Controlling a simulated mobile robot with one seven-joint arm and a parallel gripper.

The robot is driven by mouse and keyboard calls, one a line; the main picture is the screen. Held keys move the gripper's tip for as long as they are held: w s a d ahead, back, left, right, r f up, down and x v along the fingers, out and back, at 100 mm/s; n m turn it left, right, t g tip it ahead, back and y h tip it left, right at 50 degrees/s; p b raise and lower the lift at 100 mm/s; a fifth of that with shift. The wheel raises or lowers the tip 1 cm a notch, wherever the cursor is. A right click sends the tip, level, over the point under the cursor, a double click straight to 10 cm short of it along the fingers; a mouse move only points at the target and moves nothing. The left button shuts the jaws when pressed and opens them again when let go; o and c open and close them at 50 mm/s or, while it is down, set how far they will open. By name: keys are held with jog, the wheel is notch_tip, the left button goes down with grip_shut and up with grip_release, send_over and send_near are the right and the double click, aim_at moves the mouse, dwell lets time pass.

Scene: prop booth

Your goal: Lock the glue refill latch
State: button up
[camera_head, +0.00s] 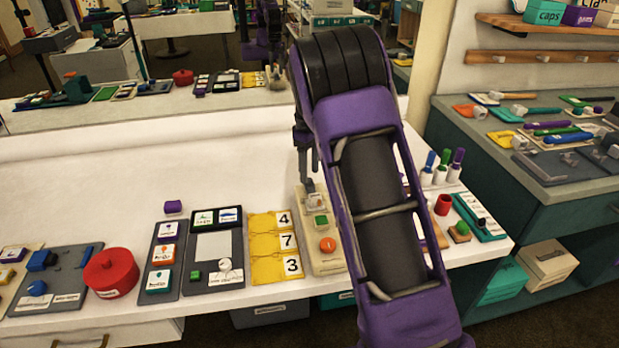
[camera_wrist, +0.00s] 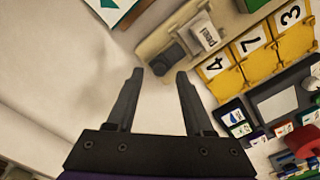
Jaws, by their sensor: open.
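A beige board (camera_head: 332,263) on the white table carries a pale block, a green block (camera_head: 320,220) and an orange round knob (camera_head: 327,245). The pale block (camera_head: 315,201) is at its far end. In the wrist view the board (camera_wrist: 152,42) shows a white labelled piece (camera_wrist: 205,34) beside a dark block (camera_wrist: 174,56). I cannot read which fixture is the glue refill latch. My gripper (camera_head: 308,176) points down just above the board's far end. In the wrist view my gripper (camera_wrist: 160,75) is open, with nothing between its fingers. My arm hides the table to the right of the board.
Yellow number cards (camera_head: 268,262) lie close left of the board, then a grey tray (camera_head: 205,286) and a red lidded pot (camera_head: 111,272). Upright markers (camera_head: 442,168) and a teal tray (camera_head: 487,222) stand right of my arm. The table's back left is clear.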

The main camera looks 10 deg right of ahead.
aim_at(311, 186)
jog(key=shift+f, duration=1.05)
grip_shut()
dwell(0.7)
